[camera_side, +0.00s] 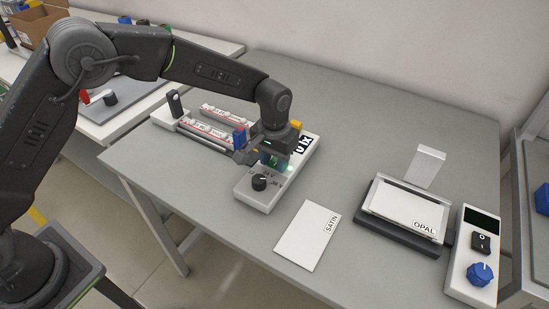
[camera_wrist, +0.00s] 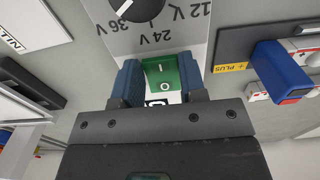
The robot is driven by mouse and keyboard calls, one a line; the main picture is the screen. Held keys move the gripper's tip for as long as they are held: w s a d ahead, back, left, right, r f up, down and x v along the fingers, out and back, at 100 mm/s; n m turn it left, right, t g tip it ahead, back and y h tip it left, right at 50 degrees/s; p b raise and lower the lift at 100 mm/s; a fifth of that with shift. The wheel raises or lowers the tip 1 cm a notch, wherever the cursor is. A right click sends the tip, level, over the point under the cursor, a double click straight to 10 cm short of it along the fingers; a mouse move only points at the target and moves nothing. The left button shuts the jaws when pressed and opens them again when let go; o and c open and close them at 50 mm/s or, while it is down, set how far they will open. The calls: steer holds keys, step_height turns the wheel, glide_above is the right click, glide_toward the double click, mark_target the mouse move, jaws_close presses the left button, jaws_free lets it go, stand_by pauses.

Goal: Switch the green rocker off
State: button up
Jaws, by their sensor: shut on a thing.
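The green rocker (camera_wrist: 161,71), marked I and O, sits on the white control box (camera_side: 249,194) with the voltage knob. In the wrist view it lies between the blue finger pads of my gripper (camera_wrist: 161,84), which are shut on its sides. In the side view my gripper (camera_side: 273,158) is down over the box, and the fingers mostly hide the rocker; a green glow shows there. I cannot tell which half of the rocker is pressed in.
A black knob (camera_side: 259,182) stands on the box in front of my gripper. A blue clip (camera_wrist: 282,70) by a yellow PLUS label is close beside it. A SATIN sheet (camera_side: 307,236) and an OPAL panel (camera_side: 403,210) lie to the right, with another control box (camera_side: 460,268) beyond.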

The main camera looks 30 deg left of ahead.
steer(key=shift+c, duration=1)
steer(key=shift+w+r+g, duration=0.1)
steer(key=shift+w+g, duration=0.1)
steer(key=shift+g, duration=0.65)
steer(key=shift+w+r+g, duration=0.1)
steer(key=shift+w+g, duration=0.1)
steer(key=shift+g, duration=0.65)
steer(key=o, duration=0.9)
steer(key=shift+r, duration=0.1)
steer(key=shift+v, duration=6.8)
